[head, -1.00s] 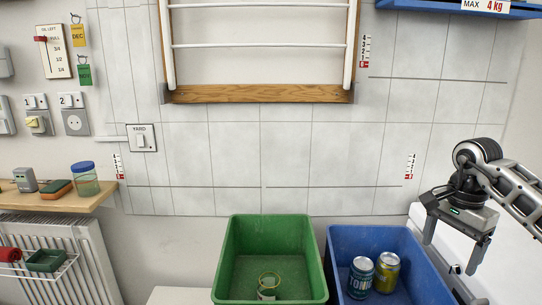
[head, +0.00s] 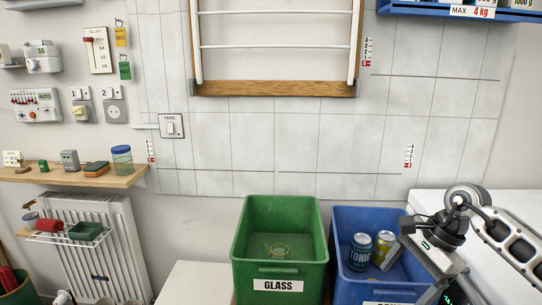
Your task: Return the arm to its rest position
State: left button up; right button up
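My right arm comes in from the right edge in the head view. Its gripper (head: 410,282) is open, with two spread fingers pointing down and to the left, and I see nothing between them. It is over the right side of the blue bin (head: 343,283) in the picture and covers part of it. My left arm and gripper are not in view.
The blue bin holds a tonic tin (head: 360,252) and a yellow tin (head: 383,248). A wooden shelf (head: 128,180) and a radiator (head: 110,240) are at left.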

jog(key=s+a+m+t+y+b, duration=0.1)
jog(key=s+a+m+t+y, duration=0.2)
jog(key=a+m+t+y, duration=0.55)
jog(key=s+a+m+t+y, duration=0.1)
jog(key=s+a+m+y, duration=0.3)
jog(key=a+m, duration=0.95)
jog(key=s+d+f+m+t+h, duration=0.25)
jog(key=f+m+h, duration=0.3)
jog(key=m, duration=0.65)
jog(key=s+d+f+m+t+h, duration=0.1)
jog(key=d+f+m+t+h, duration=0.4)
jog(key=m, duration=0.7)
jog(key=s+f+m+g+h, duration=0.3)
jog(key=s+f+m+g, duration=0.4)
jog(key=s+f+m, duration=0.1)
jog(key=shift+s+a+m+b, duration=0.2)
jog(key=shift+s+m+b, duration=0.1)
jog(key=shift+m+b, duration=0.15)
